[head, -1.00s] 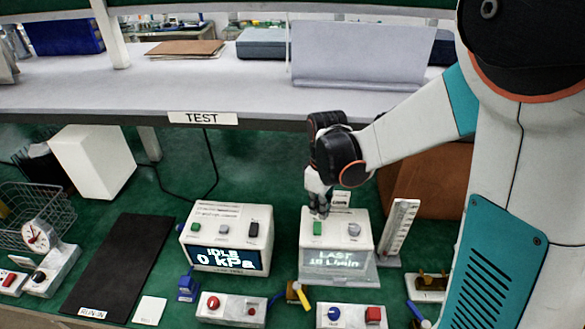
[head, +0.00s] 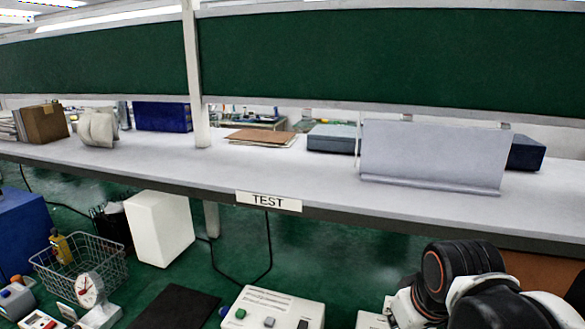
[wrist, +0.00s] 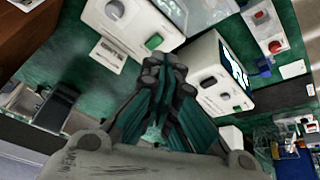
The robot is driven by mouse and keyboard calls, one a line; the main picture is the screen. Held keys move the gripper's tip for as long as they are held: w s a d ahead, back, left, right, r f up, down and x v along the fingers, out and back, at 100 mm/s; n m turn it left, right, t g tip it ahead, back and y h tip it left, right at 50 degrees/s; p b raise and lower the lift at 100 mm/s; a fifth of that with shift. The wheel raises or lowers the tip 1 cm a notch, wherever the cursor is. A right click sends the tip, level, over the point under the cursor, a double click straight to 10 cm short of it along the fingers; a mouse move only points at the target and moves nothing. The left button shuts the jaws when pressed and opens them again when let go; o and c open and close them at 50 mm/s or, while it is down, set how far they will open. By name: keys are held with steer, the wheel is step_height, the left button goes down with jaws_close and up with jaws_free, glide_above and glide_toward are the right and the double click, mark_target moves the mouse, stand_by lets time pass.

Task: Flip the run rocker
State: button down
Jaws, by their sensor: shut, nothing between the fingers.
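A white pump box (head: 275,297) shows at the bottom edge of the head view. On its top are a green control (head: 241,313), a grey button (head: 269,322) and a dark rocker (head: 302,324). I cannot read which is labelled run. That one has a green control (wrist: 154,41) and a grey knob (wrist: 115,10). Contact cannot be told.
A grey shelf with a TEST label (head: 268,201) runs across above the bench. A white block (head: 160,228), a wire basket (head: 80,262), a gauge (head: 89,290) and a black mat (head: 178,309) are at the left. A small labelled plate (wrist: 107,52) lies near the second box.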

steer(key=s+m+t+b, duration=0.1)
steer(key=s, duration=0.1)
steer(key=s+m+t, duration=0.1)
steer(key=s, duration=0.2)
steer(key=shift+s+f+m+b, duration=0.1)
steer(key=shift+f+m+b, duration=0.05)
steer(key=shift+m+b, duration=0.25)
steer(key=w+n+g+p, duration=0.6)
steer(key=w+n+p, duration=0.3)
steer(key=w+n, duration=0.5)
steer(key=w, duration=0.3)
steer(key=shift+a+f+p, duration=0.35)
steer(key=shift+p, duration=0.05)
steer(key=shift+w+f, duration=0.1)
step_height(320, 180, down, 14)
steer(key=b, duration=0.3)
steer(key=shift+w, duration=0.15)
